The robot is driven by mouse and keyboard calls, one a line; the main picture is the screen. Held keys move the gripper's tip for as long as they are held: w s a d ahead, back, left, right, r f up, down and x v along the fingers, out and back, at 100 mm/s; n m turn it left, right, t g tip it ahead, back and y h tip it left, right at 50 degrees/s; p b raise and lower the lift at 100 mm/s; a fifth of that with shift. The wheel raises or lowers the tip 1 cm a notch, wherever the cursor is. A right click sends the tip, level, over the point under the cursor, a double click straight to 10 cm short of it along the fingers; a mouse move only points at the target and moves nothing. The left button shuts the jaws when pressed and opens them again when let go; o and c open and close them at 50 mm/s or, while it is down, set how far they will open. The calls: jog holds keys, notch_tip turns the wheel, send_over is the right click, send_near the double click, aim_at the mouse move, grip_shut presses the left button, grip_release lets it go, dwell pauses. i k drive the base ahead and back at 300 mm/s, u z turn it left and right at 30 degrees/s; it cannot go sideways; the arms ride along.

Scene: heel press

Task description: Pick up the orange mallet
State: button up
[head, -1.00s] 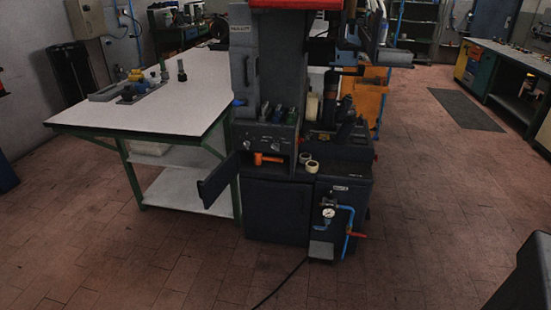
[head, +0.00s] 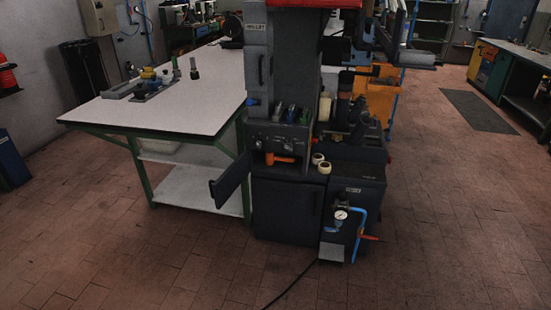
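The orange mallet (head: 280,158) lies in an open compartment in the front of the dark heel press (head: 290,205), below a panel with knobs. Only its orange part shows; the rest is hidden inside or too small to tell. A small dark door (head: 229,182) stands swung open to the left of the compartment. My gripper is not in view.
A white-topped table (head: 180,115) with green legs and several tools stands against the press's left side. Two pale rolls (head: 321,163) sit on a ledge right of the compartment. A blue hose (head: 361,228) and gauge stick out at lower right. A black cable crosses the otherwise clear floor (head: 170,270).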

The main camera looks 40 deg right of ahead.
aim_at(270, 157)
jog(key=u, duration=0.05)
jog(key=i, duration=1)
jog(key=z, duration=0.05)
